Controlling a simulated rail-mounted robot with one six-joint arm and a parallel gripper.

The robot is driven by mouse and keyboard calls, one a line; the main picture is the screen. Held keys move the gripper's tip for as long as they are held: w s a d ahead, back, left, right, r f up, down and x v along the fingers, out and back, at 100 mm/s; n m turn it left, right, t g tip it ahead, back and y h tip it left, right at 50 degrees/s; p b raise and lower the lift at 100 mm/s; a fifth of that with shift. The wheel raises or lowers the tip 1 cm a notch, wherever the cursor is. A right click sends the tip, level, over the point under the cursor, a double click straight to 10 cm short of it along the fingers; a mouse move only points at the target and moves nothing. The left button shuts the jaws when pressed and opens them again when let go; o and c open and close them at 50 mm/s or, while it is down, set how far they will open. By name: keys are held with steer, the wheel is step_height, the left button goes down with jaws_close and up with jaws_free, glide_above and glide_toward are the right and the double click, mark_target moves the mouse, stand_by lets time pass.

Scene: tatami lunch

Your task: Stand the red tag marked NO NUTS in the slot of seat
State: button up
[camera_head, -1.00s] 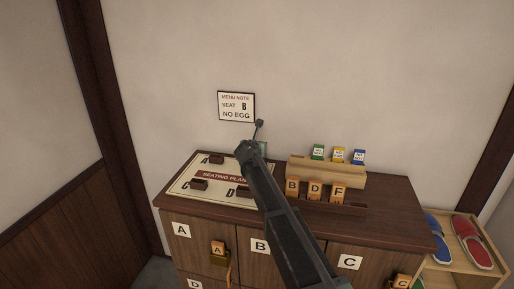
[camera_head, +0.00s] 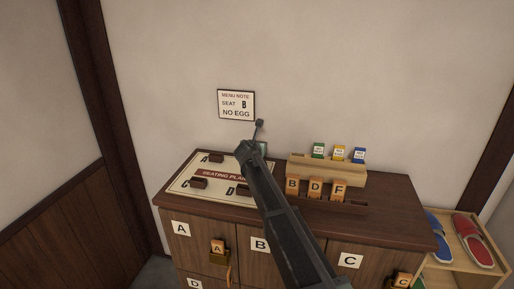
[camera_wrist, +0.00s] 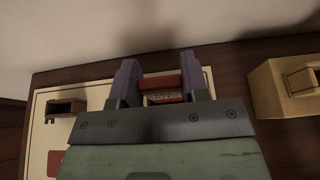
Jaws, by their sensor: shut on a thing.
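My gripper (camera_wrist: 161,78) is shut on the red tag (camera_wrist: 160,82), which sits between the two fingers in the wrist view. A pale label on the tag is too small to read. The seating plan board (camera_head: 181,186) lies on the cabinet top, with dark slot blocks at A (camera_head: 214,158), C (camera_head: 198,183) and D (camera_head: 243,191). My arm hides the board's far right part in the head view. In the wrist view one slot block (camera_wrist: 66,107) stands left of the gripper. I cannot tell whether the tag touches a slot.
A wooden rack (camera_head: 325,171) holds green, yellow and blue tags. Orange blocks B, D and F stand in front of it. A wall note (camera_head: 236,104) reads "SEAT B NO EGG". The cabinet top (camera_head: 395,215) is clear at right. A shoe shelf (camera_head: 464,263) stands beside the cabinet.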

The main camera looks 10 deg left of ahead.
steer(key=shift+f, duration=0.15)
steer(key=o, duration=1.6)
step_height(320, 180, up, 7)
steer(key=p, duration=0.7)
